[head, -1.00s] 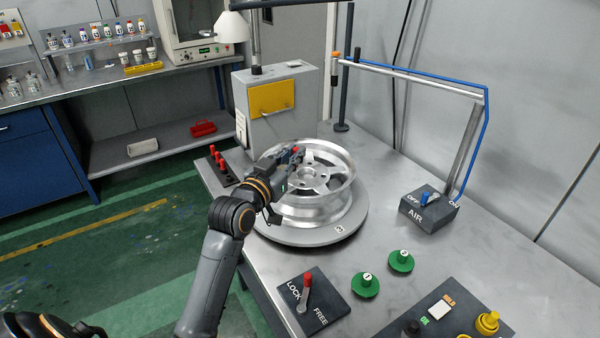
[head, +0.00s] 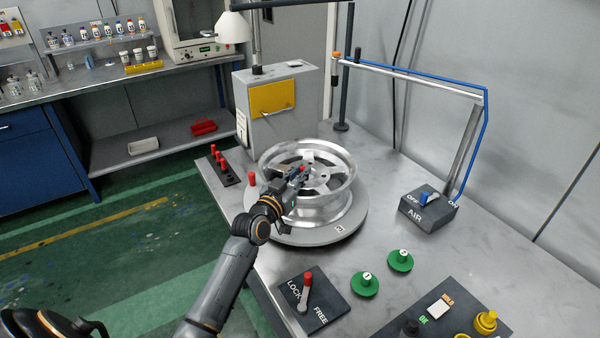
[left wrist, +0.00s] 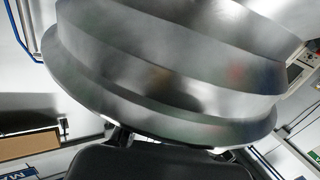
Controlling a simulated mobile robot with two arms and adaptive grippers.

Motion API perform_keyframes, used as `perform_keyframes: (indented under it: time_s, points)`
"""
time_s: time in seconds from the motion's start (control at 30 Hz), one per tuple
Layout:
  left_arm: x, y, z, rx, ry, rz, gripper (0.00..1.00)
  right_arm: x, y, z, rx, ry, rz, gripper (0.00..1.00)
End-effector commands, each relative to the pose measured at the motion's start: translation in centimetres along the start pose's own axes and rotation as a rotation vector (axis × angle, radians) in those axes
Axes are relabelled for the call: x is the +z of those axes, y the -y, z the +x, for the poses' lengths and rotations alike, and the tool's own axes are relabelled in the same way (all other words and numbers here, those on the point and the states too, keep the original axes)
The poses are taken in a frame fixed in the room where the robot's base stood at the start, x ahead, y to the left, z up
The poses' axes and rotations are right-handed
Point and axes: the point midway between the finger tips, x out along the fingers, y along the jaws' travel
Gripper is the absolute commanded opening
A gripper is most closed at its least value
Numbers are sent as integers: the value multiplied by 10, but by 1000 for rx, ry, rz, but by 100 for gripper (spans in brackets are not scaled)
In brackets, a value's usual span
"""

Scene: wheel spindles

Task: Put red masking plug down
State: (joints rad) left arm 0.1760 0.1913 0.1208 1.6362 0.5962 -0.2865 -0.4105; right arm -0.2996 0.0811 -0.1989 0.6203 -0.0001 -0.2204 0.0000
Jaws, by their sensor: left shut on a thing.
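My left gripper (head: 299,171) is over the near left part of the silver wheel (head: 335,206), shut on a red masking plug (head: 303,168). Only a small red bit of this plug shows at the fingertips. The wheel lies flat on a round grey turntable (head: 300,238). In the left wrist view the wheel (left wrist: 165,75) fills the upper middle and the held plug cannot be made out. Another red plug (head: 252,179) stands by the turntable's left edge. Several red plugs (head: 221,164) stand in a black rack (head: 228,180). My right gripper is not in view.
A grey cabinet with a yellow panel (head: 272,98) stands behind the wheel. An air switch box (head: 428,212) is at right. A lock lever plate (head: 312,303), green knobs (head: 365,285) and a control panel (head: 440,312) are in front. The bench right of the turntable is mostly clear.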

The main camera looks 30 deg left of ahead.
Motion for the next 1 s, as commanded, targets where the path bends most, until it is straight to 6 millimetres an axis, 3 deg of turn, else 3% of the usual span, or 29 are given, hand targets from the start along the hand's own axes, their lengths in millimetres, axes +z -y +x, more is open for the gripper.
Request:
perform_keyframes:
  time_s: [0.53,0.57,0.63,1.0]
  points:
    - [17,-1,-1,2,9,-1,0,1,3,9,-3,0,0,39]
    - [17,-1,-1,2,11,-1,19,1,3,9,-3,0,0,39]
    - [19,-1,-1,3,14,-1,33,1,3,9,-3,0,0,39]
    - [18,-3,-1,5,17,-1,36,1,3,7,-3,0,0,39]
